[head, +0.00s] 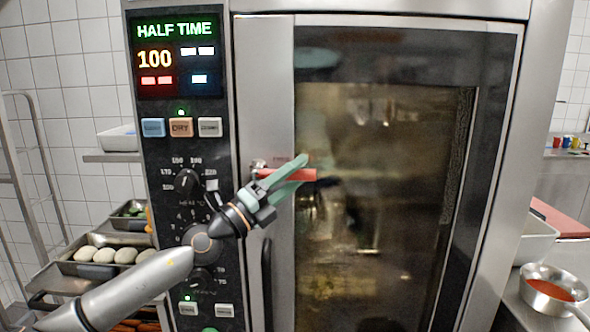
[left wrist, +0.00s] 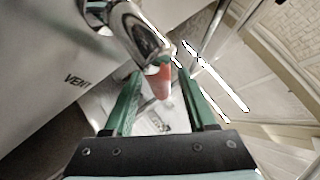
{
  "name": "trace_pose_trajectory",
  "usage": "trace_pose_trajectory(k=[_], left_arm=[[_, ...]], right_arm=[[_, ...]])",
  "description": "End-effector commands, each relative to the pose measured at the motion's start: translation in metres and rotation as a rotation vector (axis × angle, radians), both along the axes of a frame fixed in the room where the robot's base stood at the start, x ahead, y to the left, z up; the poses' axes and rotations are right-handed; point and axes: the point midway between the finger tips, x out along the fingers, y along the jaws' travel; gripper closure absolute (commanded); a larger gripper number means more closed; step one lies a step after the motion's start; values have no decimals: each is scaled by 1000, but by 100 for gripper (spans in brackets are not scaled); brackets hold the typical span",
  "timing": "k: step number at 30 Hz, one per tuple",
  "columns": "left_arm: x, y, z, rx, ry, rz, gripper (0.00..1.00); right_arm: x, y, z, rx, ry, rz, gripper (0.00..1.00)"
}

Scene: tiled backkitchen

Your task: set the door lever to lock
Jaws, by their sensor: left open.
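The door lever (head: 304,175) has a chrome hub and a red grip, on the steel edge of the oven door. In the head view its grip points right, roughly level. My left gripper (head: 297,171) is at the lever, its green fingers open with the grip showing between them. In the left wrist view the red grip (left wrist: 162,83) lies between the spread fingers, with the chrome hub (left wrist: 138,36) beyond. I cannot tell whether either finger touches it. Any lock mark is hidden or too small to read. My right gripper is not in view.
The oven's control panel (head: 155,207) with knobs and buttons is behind my left arm. A dark vertical handle (head: 267,285) stands just below the lever. The glass door (head: 400,130) fills the middle. A pan of red sauce (head: 549,289) stands at right; trays with food (head: 75,268) are at left.

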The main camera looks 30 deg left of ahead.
Motion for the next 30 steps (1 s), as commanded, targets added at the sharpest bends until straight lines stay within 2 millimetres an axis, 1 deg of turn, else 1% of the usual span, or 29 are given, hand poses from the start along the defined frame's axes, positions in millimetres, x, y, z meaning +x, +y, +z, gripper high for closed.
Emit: trace_pose_trajectory(k=[8, 21, 23, 30], left_arm=[[1, 0, 0, 0, 0, 0, 44], [0, 0, 0, 0, 0, 0, 94], [0, 0, 0, 0, 0, 0, 100], [0, 0, 0, 0, 0, 0, 100]], right_arm=[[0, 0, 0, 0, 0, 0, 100], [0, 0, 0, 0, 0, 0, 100], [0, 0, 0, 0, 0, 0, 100], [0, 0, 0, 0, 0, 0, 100]])
